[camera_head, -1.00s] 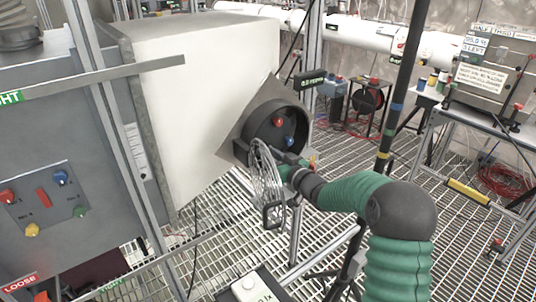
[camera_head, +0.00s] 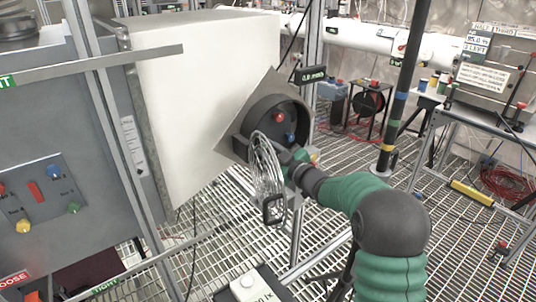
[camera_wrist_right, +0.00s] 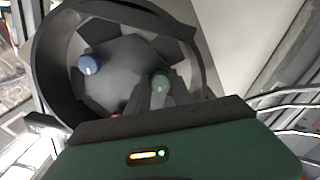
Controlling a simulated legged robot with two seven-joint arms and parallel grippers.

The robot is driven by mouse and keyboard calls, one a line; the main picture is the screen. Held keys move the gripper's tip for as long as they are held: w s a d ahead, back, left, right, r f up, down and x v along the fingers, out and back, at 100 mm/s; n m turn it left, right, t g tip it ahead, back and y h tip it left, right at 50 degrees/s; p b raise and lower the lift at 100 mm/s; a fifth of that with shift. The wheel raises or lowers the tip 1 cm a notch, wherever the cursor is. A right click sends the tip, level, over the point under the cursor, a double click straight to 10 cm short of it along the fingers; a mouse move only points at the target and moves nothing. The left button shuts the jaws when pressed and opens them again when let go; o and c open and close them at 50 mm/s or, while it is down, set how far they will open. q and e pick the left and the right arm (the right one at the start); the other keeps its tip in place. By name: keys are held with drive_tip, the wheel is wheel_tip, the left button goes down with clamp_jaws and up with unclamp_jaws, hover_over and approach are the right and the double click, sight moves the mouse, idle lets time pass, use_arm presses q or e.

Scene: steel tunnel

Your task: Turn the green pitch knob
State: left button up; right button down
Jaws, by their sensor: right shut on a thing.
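The green knob (camera_wrist_right: 160,80) shows in the right wrist view inside a dark round housing, at the tips of my right gripper's fingers (camera_wrist_right: 155,92). A blue knob (camera_wrist_right: 89,64) sits to its left and a red one (camera_wrist_right: 117,115) is mostly hidden below. In the head view the housing (camera_head: 248,120) shows the red knob (camera_head: 278,117) and the blue knob (camera_head: 290,137). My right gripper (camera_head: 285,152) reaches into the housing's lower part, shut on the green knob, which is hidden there. My left gripper is not in view.
A white box (camera_head: 205,90) stands behind the housing. A grey panel with several coloured knobs (camera_head: 40,195) is at left. Metal posts stand nearby over grating.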

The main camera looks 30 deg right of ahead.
drive_tip(key=shift+f+n, duration=0.1)
drive_tip(key=shift+n, duration=0.4)
drive_tip(key=shift+b, duration=0.3)
drive_tip(key=c, duration=1.1)
unclamp_jaws()
drive_tip(key=shift+c, duration=0.2)
drive_tip(key=shift+s, duration=0.15)
drive_tip(key=s+d+p, duration=0.1)
drive_tip(key=s, duration=1)
drive_tip(key=shift+s, duration=0.35)
